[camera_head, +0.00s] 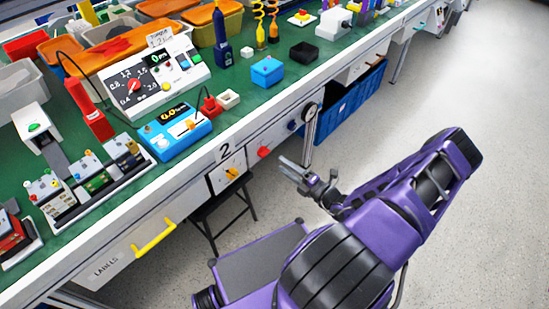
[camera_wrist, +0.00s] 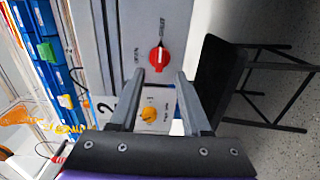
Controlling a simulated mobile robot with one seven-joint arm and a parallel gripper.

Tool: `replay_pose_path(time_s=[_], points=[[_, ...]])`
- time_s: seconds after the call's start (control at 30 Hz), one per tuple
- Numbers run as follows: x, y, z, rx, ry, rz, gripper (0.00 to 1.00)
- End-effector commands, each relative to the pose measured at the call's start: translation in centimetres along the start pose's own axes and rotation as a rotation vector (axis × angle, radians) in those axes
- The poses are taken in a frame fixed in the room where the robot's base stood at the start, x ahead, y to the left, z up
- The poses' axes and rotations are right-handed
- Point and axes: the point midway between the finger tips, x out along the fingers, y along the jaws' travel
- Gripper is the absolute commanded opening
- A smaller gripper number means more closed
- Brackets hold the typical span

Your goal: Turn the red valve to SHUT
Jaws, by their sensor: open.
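The red valve (camera_head: 263,152) is a small round knob on the front face of the bench, right of the panel marked 2. In the wrist view the red valve (camera_wrist: 158,60) lies just beyond and between my fingertips, with a pale pointer mark running roughly up and down the picture. Small labels stand to its left and above it; they are hard to read. My gripper (camera_head: 286,166) is in front of the bench face, right of and slightly below the valve. In the wrist view my gripper (camera_wrist: 160,76) is open and empty, its fingers apart from the valve.
A yellow-orange knob (camera_head: 232,174) on panel 2 sits left of the valve; it shows between my fingers in the wrist view (camera_wrist: 150,114). A blue knob (camera_head: 292,126) and a gauge (camera_head: 311,112) are to the right. A black stool (camera_head: 222,203) stands below.

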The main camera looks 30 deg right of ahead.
Motion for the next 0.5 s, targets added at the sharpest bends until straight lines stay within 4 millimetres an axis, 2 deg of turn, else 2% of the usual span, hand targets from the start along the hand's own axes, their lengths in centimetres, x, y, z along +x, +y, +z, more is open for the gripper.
replay_pose_path(time_s=[0.1, 0.3, 0.5], points=[[-3.1, 0.1, 0.1, 0.001, -0.003, -0.002, 0.47], [-7.5, 0.1, 0.1, -0.001, -0.002, -0.001, 0.47], [-10.2, 0.0, 0.0, 0.001, -0.001, -0.001, 0.47]])
